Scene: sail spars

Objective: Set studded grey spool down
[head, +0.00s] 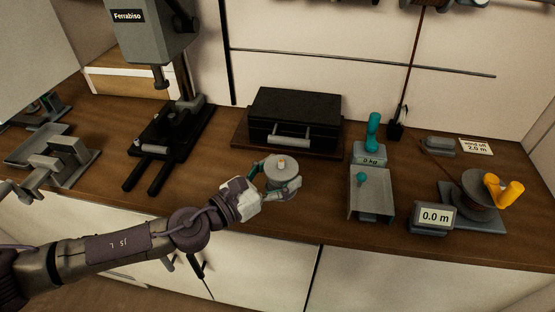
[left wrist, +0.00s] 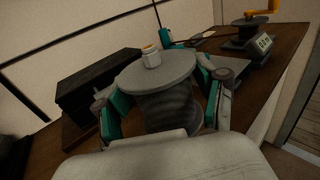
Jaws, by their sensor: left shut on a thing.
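The studded grey spool (head: 283,172) is upright near the middle of the bench in the head view, with a small pale stud on its top disc. In the left wrist view the spool (left wrist: 165,78) fills the middle, its ribbed drum between the fingers. My left gripper (head: 279,182) is shut on the spool, one finger on each side of it. The fingers also show in the left wrist view (left wrist: 163,105). Whether the spool's underside touches the bench is hidden. My right gripper is not in view.
A black case (head: 293,118) on a board stands behind the spool. A scale (head: 370,185) with teal parts is to its right, then a 0.0 m counter (head: 433,218) and a winder (head: 477,192) with an orange handle. A drill press (head: 160,110) stands left. Bare wooden bench (head: 325,215) lies right of the spool.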

